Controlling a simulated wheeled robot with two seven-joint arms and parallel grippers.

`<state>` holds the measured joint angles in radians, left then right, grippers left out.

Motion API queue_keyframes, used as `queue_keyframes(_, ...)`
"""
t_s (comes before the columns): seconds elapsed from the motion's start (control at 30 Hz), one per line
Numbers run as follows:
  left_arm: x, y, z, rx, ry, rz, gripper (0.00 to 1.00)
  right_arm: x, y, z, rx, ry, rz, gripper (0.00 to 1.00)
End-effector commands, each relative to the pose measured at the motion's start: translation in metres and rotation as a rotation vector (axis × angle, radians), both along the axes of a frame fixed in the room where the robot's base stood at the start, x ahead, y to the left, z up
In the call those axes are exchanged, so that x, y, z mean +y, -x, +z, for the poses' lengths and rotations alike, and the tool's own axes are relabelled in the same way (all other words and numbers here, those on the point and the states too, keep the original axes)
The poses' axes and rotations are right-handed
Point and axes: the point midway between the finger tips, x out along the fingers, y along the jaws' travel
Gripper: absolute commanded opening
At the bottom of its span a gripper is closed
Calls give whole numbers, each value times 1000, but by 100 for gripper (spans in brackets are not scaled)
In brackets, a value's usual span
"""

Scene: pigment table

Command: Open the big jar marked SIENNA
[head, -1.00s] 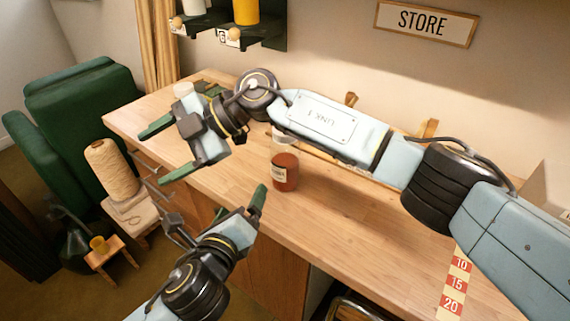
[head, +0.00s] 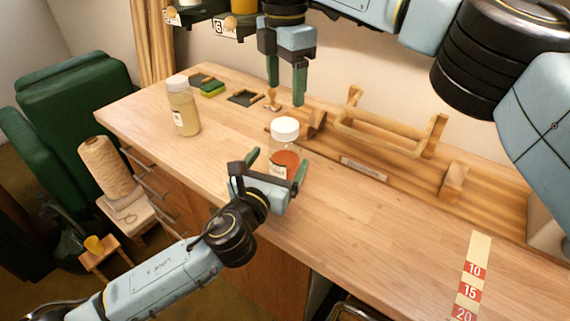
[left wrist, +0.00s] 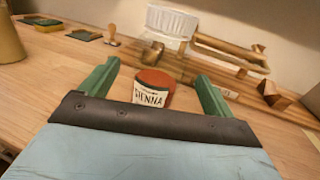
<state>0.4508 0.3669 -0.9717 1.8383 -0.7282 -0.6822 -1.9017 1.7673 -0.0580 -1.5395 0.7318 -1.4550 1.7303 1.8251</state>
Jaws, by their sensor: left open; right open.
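The SIENNA jar (head: 287,158) is clear, holds rust-red pigment and stands upright on the wooden table with its white lid (head: 285,127) on. In the left wrist view its label (left wrist: 150,95) reads SIENNA, and the white ribbed lid (left wrist: 172,22) shows above it. My left gripper (head: 277,166) is open, low at the jar's near side, with the jar lined up between its fingers; I cannot tell whether they touch it. My right gripper (head: 286,92) is open, points down and is above the lid, apart from it and empty.
A jar of pale yellow pigment (head: 183,112) with a white lid stands to the left. Behind the SIENNA jar is a wooden rack with a rail (head: 380,138). A stamp (head: 271,100) and pads (head: 212,88) lie at the back left. The table's right front is clear around a numbered strip (head: 470,285).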

Motion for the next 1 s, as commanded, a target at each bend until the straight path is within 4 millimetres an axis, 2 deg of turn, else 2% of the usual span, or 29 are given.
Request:
queue_keyframes(0.1,-9,-22,1,-1,0,1,89,0,0,0,1,-1,1,69)
queue_keyframes(0.33,-20,-50,1,-1,1,1,89,0,0,0,1,-2,2,69)
queue_keyframes(0.5,-23,-58,0,1,3,-1,89,1,0,0,1,-2,2,69)
queue_keyframes(0.8,-23,-59,0,1,2,0,89,1,0,0,1,-2,2,69)
queue_keyframes(1.0,-23,-59,0,1,2,0,62,1,0,0,1,-2,2,69)
